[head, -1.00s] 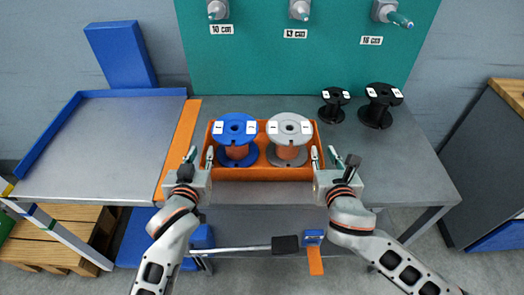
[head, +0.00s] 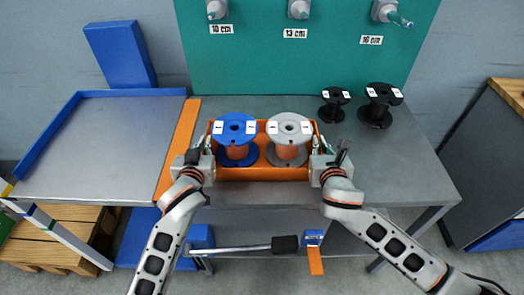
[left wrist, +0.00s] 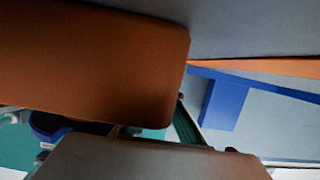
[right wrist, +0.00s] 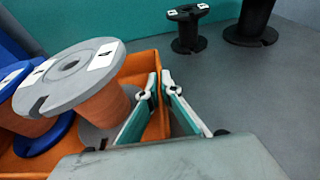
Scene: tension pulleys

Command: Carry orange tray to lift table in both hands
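The orange tray (head: 262,174) stands on the grey lift-table-like bench and holds a blue spool (head: 236,152) and a grey spool (head: 289,153), both upright with orange windings. My left gripper (head: 204,144) is at the tray's left end wall, its fingers close together there. In the left wrist view the tray (left wrist: 90,60) fills much of the picture and hides part of the fingers. My right gripper (head: 320,145) is at the right end wall. In the right wrist view its fingers (right wrist: 160,82) stand close on either side of the tray wall, shut on it.
Two black spools (head: 378,108) stand on the bench at the back right. A metal table (head: 100,145) with blue edging lies to the left, beyond an orange strip (head: 180,145). A teal panel (head: 265,65) with labelled pegs rises behind. A cabinet (head: 495,160) stands right.

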